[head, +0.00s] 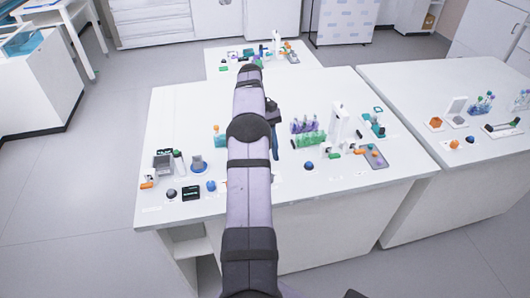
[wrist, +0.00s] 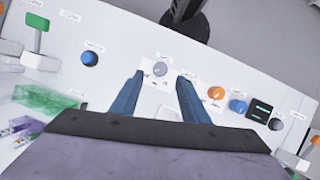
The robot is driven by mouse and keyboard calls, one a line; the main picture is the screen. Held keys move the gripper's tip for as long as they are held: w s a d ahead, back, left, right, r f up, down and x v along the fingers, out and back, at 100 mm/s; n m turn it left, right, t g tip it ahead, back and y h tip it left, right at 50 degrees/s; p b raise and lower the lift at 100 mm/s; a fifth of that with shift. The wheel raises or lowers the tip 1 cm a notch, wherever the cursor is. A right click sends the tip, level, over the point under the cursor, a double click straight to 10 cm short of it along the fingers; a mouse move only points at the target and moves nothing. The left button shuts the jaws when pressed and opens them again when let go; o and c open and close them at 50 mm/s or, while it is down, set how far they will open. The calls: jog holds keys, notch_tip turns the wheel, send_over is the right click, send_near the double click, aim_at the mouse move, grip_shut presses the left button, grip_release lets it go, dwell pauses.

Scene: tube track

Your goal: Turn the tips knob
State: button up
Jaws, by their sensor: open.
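My gripper (wrist: 160,77) is open and empty in the wrist view, its two blue fingers apart. A pale grey round knob (wrist: 160,69) on a white plate shows between and just beyond the fingertips; contact cannot be told. A blue knob (wrist: 90,58) stands to the left, and an orange knob (wrist: 216,93) and another blue knob (wrist: 238,104) to the right. The small labels are unreadable, so I cannot tell which is the tips knob. In the head view, my arm hides part of the table, and my gripper is mostly hidden behind it.
The white table (head: 230,215) carries a green tube rack (head: 308,139), a purple rack (head: 303,126) and a dark display box (head: 191,193). A dark grey knob (wrist: 275,124) sits right of the display in the wrist view. A second table (head: 410,85) stands at right.

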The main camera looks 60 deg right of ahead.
jog(key=shift+v, duration=0.8)
jog(key=w+a+r+n+h, duration=0.1)
jog(key=w+a, duration=0.2)
jog(key=a, duration=0.4)
jog(key=w+a+r+n+t, duration=0.1)
jog(key=w+a, duration=0.3)
jog(key=a, duration=0.3)
jog(key=w+a+r+n+h, duration=0.1)
jog(key=w+a, duration=0.2)
jog(key=a, duration=0.4)
jog(key=s+a+f+n+t, duration=0.1)
jog(key=s+a+f+n, duration=0.1)
jog(key=s+a, duration=0.7)
jog(key=s+a+f+n+t, duration=0.15)
jog(key=s+a, duration=0.25)
jog(key=a, duration=0.9)
notch_tip(320, 180, down, 7)
jog(key=b, duration=0.6)
jog(key=shift+a+b, duration=0.2)
jog(key=shift+b, duration=0.1)
